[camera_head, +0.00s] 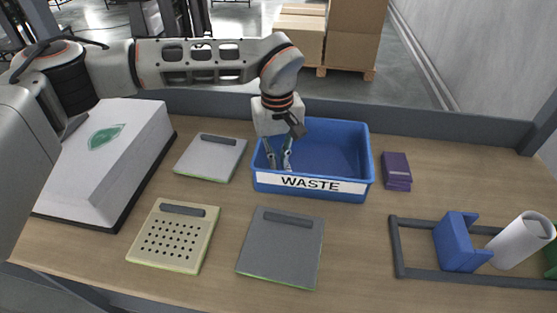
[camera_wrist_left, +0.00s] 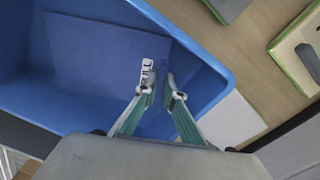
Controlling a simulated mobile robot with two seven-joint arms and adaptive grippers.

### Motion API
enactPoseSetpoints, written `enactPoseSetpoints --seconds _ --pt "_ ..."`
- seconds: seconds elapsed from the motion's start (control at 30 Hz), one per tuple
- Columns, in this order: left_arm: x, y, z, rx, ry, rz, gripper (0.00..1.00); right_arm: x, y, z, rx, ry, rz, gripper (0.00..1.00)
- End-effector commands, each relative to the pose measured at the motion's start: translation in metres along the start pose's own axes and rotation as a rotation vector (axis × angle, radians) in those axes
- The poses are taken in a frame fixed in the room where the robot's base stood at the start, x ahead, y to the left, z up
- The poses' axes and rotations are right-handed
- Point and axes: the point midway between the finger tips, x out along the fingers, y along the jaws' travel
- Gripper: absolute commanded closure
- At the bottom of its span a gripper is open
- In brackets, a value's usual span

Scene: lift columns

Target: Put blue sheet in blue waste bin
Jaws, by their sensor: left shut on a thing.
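The blue waste bin (camera_head: 330,186) stands at the middle back of the table, with a white WASTE label on its front. My left gripper (camera_head: 278,166) reaches down inside the bin's left part. In the left wrist view, my left gripper's fingers (camera_wrist_left: 160,80) are close together over the bin (camera_wrist_left: 218,72). The blue sheet (camera_wrist_left: 100,48) shows there as a flat, slightly darker blue panel running to the fingertips, inside the bin's rim. The gripper is shut on it. In the head view the sheet is hard to tell from the bin. My right gripper is out of view.
A white sloped box (camera_head: 115,155) stands at left. Flat panels (camera_head: 210,157), (camera_head: 175,237), (camera_head: 281,246) lie left and in front of the bin. Purple blocks (camera_head: 396,171) sit right of it. A dark frame with a blue holder (camera_head: 457,241) and white roll (camera_head: 520,240) is at right.

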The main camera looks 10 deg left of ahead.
Motion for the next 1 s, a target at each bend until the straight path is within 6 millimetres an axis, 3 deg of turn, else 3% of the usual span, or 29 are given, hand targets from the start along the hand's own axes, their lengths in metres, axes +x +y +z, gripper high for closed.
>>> enactPoseSetpoints --seconds 0.1,0.2,0.6,0.77,1.0 --pt "0.003 0.0 0.0 0.0 0.0 -0.001 1.0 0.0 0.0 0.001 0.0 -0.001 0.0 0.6" --pt "0.003 0.0 0.0 0.0 0.0 0.0 0.75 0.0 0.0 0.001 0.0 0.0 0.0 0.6" --pt "-0.001 0.0 0.0 0.0 0.001 0.0 0.75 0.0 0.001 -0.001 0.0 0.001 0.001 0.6" --pt "-0.022 0.001 -0.001 0.0 0.005 0.002 0.75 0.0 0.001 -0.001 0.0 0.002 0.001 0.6" --pt "-0.073 0.001 -0.001 0.0 0.006 0.002 0.75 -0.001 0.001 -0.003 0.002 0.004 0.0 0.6"
